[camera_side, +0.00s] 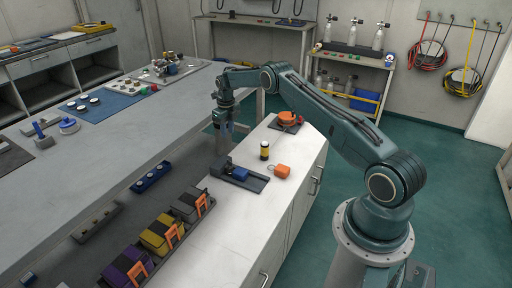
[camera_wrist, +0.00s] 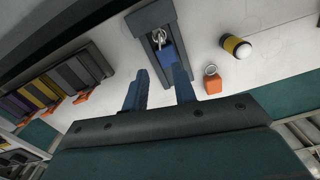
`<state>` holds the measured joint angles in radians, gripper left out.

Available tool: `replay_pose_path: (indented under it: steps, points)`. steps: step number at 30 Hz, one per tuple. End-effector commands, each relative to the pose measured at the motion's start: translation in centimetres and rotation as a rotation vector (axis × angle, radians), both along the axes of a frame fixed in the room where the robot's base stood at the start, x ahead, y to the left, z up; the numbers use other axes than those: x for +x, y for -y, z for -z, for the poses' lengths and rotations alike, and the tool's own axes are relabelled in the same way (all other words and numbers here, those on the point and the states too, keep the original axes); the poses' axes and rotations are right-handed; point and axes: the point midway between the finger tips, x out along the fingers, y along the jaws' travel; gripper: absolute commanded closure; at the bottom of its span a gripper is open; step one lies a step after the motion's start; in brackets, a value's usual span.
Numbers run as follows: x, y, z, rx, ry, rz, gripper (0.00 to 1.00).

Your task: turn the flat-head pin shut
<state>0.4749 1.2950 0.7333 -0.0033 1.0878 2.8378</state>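A dark fixture (camera_side: 246,181) lies on the white counter with a blue block (camera_side: 240,173) on it. In the wrist view the dark fixture (camera_wrist: 151,17) holds the blue block (camera_wrist: 167,54), with a shiny metal loop (camera_wrist: 158,37) at its far end. I cannot make out a flat-head pin for certain; the metal parts are too small. My gripper (camera_wrist: 155,75) is open, its two fingers spread apart and nothing between them. The fingertips point toward the blue block. In the side view my gripper (camera_side: 222,148) hangs above and behind the fixture.
An orange block (camera_wrist: 213,83) with a ring and a yellow-black cylinder (camera_wrist: 236,46) stand right of the fixture. Purple (camera_side: 124,266), yellow (camera_side: 157,235) and grey (camera_side: 188,205) cases with orange handles line the counter's left edge. Bare counter lies in front.

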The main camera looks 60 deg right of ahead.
Motion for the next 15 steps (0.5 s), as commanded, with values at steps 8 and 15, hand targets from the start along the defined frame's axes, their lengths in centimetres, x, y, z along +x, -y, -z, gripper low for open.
replay_pose_path:
  steps: [8,15]
  points:
    - [-0.3,0.1,0.7,-0.031,0.033,-0.368,0.73]
    - [-0.6,0.1,1.2,-0.075,0.059,-0.715,0.73]
